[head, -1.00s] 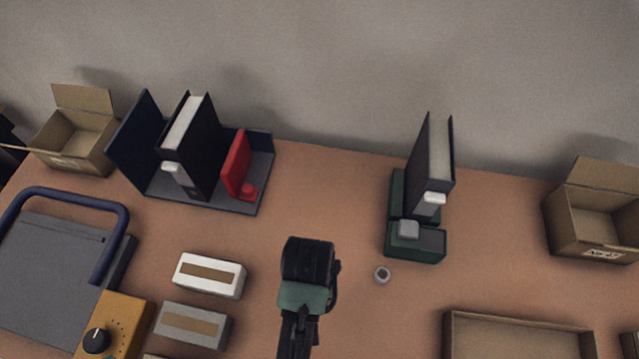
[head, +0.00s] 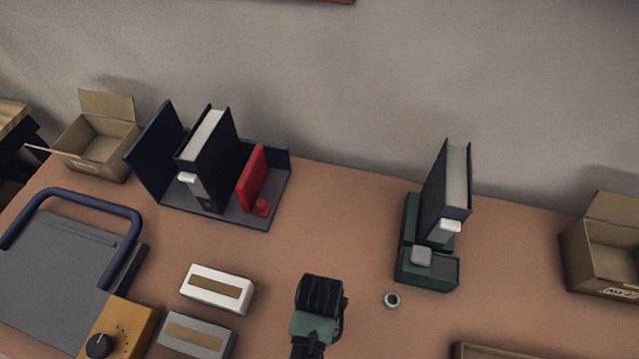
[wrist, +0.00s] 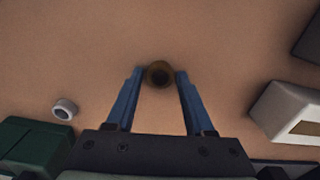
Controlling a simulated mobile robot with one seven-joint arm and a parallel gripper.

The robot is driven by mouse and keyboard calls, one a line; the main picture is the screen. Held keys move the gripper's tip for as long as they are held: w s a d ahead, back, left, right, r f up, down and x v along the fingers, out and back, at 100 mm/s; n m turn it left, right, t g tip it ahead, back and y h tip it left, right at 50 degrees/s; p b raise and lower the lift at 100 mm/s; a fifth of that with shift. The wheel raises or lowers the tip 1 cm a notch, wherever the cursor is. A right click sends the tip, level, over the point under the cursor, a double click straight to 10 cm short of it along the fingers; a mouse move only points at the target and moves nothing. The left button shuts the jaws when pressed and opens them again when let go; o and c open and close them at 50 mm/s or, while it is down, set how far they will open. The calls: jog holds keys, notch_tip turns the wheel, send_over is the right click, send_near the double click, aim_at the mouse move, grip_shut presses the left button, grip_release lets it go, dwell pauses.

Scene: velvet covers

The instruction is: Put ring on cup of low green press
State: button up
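A brown ring (wrist: 160,74) with a dark hole lies between the two blue fingertips of my gripper (wrist: 160,77) in the wrist view. The fingers stand apart, one on each side of it; contact is not clear. In the head view my gripper (head: 320,300) seems to hide this ring. The low green press (head: 428,270), with a pale grey block (head: 421,255) on top, stands to the right of my gripper. It also shows at the left in the wrist view (wrist: 30,145). I cannot make out its cup for certain.
A small grey ring (head: 392,300) lies in front of the press. A tall black binder-like block (head: 445,190) stands at the press's back. White (head: 217,287) and grey (head: 195,335) boxes lie left of my gripper. Open table lies behind it.

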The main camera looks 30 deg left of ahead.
jog(key=shift+o, duration=1)
notch_tip(320, 180, up, 12)
jog(key=shift+r+p, duration=0.2)
jog(key=shift+p, duration=0.2)
